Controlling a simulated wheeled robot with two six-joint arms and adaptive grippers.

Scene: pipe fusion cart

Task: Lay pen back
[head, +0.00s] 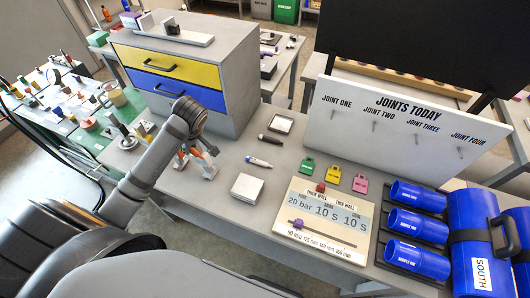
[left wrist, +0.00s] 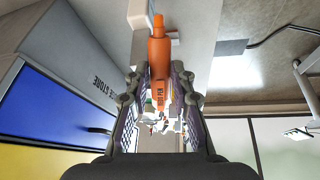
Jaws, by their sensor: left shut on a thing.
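My left gripper (head: 197,162) is shut on an orange pen (left wrist: 160,72) and holds it above the cart top, in front of the drawer cabinet. In the left wrist view the pen stands out between the two fingers (left wrist: 160,100), and its printed label ends in "PEN". In the head view only small orange parts of it (head: 181,158) show by the fingers. My right gripper is in neither view.
A grey cabinet (head: 235,75) with yellow and blue drawers stands behind the gripper. A white-and-blue pen-like item (head: 258,162), a dark marker (head: 270,140) and a white block (head: 247,187) lie to the right. A settings board (head: 325,220) and blue cylinders (head: 415,228) are further right.

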